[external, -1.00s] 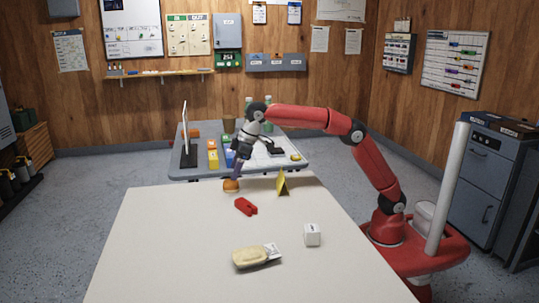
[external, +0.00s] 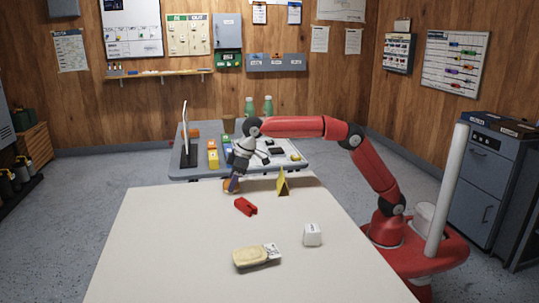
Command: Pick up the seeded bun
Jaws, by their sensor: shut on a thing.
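Seeds are too small to make out.
A red object (external: 245,206) lies near the bun, and a yellow folded sign (external: 283,183) stands to its right. A white cube (external: 312,235) and a pale yellow packet (external: 250,256) lie nearer the front. A grey table (external: 290,172) with several items stands behind.

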